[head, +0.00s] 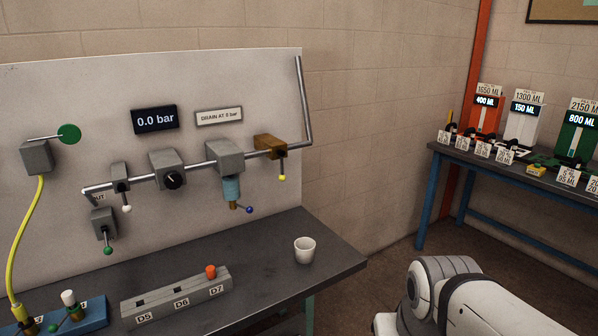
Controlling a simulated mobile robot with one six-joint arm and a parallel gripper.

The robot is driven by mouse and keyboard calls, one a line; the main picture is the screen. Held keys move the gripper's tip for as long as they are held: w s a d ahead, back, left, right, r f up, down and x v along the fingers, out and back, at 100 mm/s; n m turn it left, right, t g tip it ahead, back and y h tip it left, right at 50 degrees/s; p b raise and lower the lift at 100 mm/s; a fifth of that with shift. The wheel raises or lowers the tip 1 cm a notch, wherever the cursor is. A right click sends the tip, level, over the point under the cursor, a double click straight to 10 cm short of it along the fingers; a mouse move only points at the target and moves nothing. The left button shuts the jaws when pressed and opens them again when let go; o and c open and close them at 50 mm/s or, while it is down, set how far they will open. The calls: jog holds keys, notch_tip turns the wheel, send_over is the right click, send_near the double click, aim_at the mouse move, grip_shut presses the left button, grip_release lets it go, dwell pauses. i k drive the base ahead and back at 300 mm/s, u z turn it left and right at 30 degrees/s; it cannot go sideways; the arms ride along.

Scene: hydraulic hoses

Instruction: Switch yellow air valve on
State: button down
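The yellow air valve is a brass-coloured block (270,147) on the metal pipe, at the right side of the upright grey panel. Its short lever hangs straight down and ends in a yellow knob (282,178). The lever stands across the roughly level pipe. The display (155,119) on the panel reads 0.0 bar. A white part of my own arm shows at the lower right, well apart from the valve. My gripper is not in view.
Left along the pipe are a blue-bowled unit (231,188), a black-knob regulator (167,170) and a white-knobbed lever (127,209). A white cup (305,250) and a labelled grey block (178,297) stand on the bench below. The space before the valve looks clear.

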aim_at(282, 178)
jog(key=u, duration=0.05)
jog(key=i, duration=0.9)
jog(key=z, duration=0.05)
